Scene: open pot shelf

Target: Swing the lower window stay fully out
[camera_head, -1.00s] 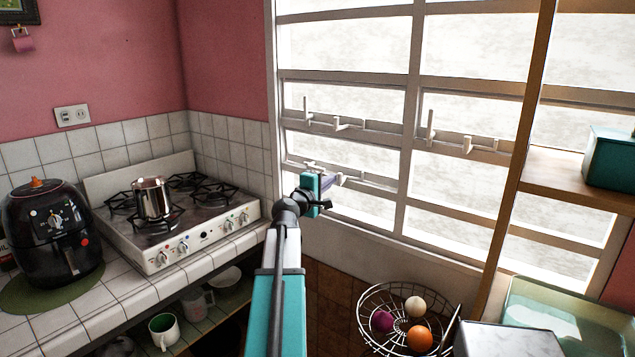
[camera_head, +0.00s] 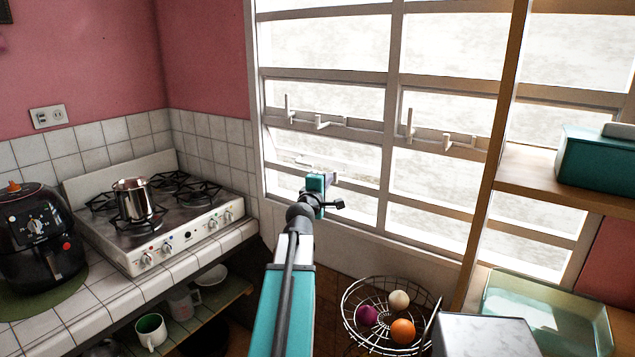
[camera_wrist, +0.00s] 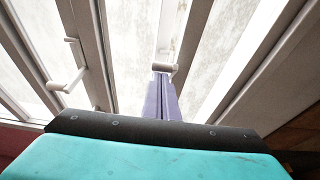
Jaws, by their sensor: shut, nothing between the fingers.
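The lower window stay shows in the wrist view as a pale peg (camera_wrist: 165,69) on a thin bar, right at the tips of my fingers. I cannot tell whether they touch it. In the head view, a faint pale piece of the lower stay (camera_head: 304,162) shows against the bright lower left pane, and my arm end hides part of that area. How far it stands out is unclear. My gripper (camera_head: 333,179) is in front of the lower left window. In the wrist view its purple fingers (camera_wrist: 161,77) are together, with nothing between them.
Another stay (camera_head: 322,122) sits on the row above; a similar one (camera_head: 447,141) is to its right. A wire fruit basket (camera_head: 362,318) is below, and a stove (camera_head: 190,235) stands left.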

